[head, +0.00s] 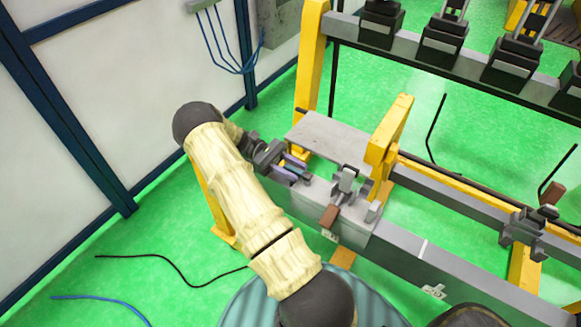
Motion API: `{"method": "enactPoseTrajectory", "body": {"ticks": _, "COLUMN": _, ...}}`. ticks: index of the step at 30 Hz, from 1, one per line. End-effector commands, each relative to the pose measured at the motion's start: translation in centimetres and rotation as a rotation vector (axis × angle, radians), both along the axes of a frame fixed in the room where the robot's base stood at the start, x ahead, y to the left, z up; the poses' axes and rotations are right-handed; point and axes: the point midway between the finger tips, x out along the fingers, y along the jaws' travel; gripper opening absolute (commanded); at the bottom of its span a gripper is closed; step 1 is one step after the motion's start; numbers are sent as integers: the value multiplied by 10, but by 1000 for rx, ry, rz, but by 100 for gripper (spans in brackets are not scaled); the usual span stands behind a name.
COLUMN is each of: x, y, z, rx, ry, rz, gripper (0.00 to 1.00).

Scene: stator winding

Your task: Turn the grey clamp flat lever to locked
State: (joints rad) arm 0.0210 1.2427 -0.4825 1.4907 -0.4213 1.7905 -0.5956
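A grey clamp (345,183) stands on the grey fixture block (318,203) in the middle of the head view. A flat lever with a brown-red grip (329,217) reaches from it toward the front left. My gripper (297,171) is at the block's left end, to the left of the clamp and apart from the lever. Its two fingers look parted, with nothing seen between them. The clamp's inner joint is too small to make out.
A flat grey plate (325,135) lies behind the clamp, beside a yellow upright (388,138). Several dark tool heads line the back rail (420,50).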

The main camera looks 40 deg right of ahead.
Motion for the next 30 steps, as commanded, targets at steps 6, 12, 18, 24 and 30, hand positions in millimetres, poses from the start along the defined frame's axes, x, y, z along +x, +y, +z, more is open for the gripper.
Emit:
{"method": "enactPoseTrajectory", "body": {"ticks": 6, "x": 2, "y": 1, "z": 1, "rx": 0, "ry": -4, "rz": 5, "gripper": 38}}
{"method": "enactPoseTrajectory", "body": {"ticks": 12, "x": 7, "y": 2, "z": 0, "rx": 0, "ry": -5, "rz": 7, "gripper": 38}}
{"method": "enactPoseTrajectory", "body": {"ticks": 18, "x": 27, "y": 7, "z": -2, "rx": 0, "ry": -6, "rz": 8, "gripper": 38}}
{"method": "enactPoseTrajectory", "body": {"ticks": 24, "x": 54, "y": 15, "z": -2, "rx": -2, "ry": -6, "rz": 7, "gripper": 38}}
{"method": "enactPoseTrajectory", "body": {"ticks": 30, "x": 71, "y": 20, "z": 0, "rx": -3, "ry": -3, "rz": 6, "gripper": 38}}
